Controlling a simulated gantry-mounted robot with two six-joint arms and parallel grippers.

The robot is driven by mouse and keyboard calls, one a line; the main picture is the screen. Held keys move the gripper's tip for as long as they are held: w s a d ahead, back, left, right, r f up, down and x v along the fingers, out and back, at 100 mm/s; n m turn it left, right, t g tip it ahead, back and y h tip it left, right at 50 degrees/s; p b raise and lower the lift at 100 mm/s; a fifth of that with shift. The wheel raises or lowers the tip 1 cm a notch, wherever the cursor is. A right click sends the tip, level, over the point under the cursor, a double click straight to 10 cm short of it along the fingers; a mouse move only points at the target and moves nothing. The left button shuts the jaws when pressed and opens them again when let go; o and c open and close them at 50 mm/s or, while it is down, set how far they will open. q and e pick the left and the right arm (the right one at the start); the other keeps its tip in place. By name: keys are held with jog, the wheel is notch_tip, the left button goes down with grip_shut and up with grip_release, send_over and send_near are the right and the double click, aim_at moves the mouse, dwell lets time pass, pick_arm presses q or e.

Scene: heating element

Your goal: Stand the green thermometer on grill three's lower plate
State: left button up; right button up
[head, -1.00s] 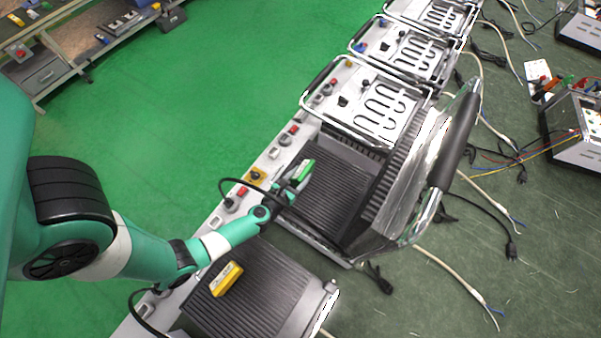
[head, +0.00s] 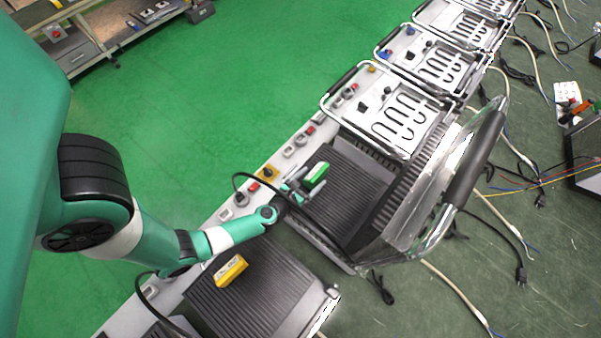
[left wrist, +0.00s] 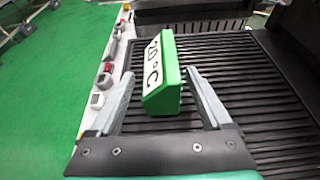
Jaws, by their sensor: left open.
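The green thermometer (head: 316,174) is on the ribbed lower plate (head: 345,185) of the open grill, near the plate's control-panel side. In the left wrist view the thermometer (left wrist: 163,80) is a green block with a white "°C" face, and it appears to rest on the ribs (left wrist: 240,75). My left gripper (head: 297,185) is open beside it. In the left wrist view the fingers of my left gripper (left wrist: 160,76) lie either side of the thermometer's near end, with gaps showing. My right gripper is not in view.
A yellow thermometer (head: 230,270) is on the nearer ribbed plate (head: 265,300). The raised grill lid (head: 440,190) stands to the right of the lower plate. Knobs and switches (head: 268,173) line the left edge. Grills with bare heating elements (head: 405,115) stand beyond. Loose cables lie at right.

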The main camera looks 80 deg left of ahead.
pick_arm(q)
jog(key=p+v, duration=0.1)
jog(key=v, duration=0.9)
jog(key=shift+s+d+r, duration=0.1)
jog(key=shift+s, duration=0.15)
